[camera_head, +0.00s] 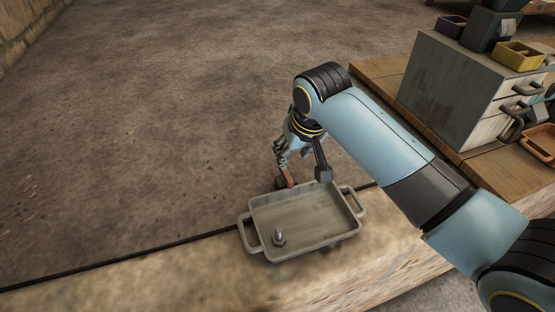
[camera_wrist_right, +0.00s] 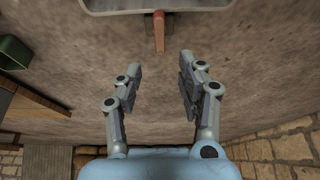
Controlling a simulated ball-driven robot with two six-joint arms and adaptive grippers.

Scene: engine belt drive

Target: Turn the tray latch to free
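A shallow grey tray (camera_head: 305,222) with a handle at each end sits on the pale ledge at the lower middle of the head view. The red-brown tray latch (camera_head: 289,178) is at its far rim. In the right wrist view the latch (camera_wrist_right: 159,34) sticks out from the tray rim (camera_wrist_right: 195,5), straight ahead of the fingers. My right gripper (camera_wrist_right: 161,78) is open and empty, its fingertips short of the latch with a gap. In the head view the right gripper (camera_head: 288,157) points down just beyond the rim, partly hidden by my arm. My left gripper is not in view.
An upright metal bolt-like part (camera_head: 279,238) stands inside the tray. A grey drawer cabinet (camera_head: 440,95) with small bins on top stands on the wooden bench at the right. An orange bin (camera_head: 541,143) sits beside it. The floor at the left is clear.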

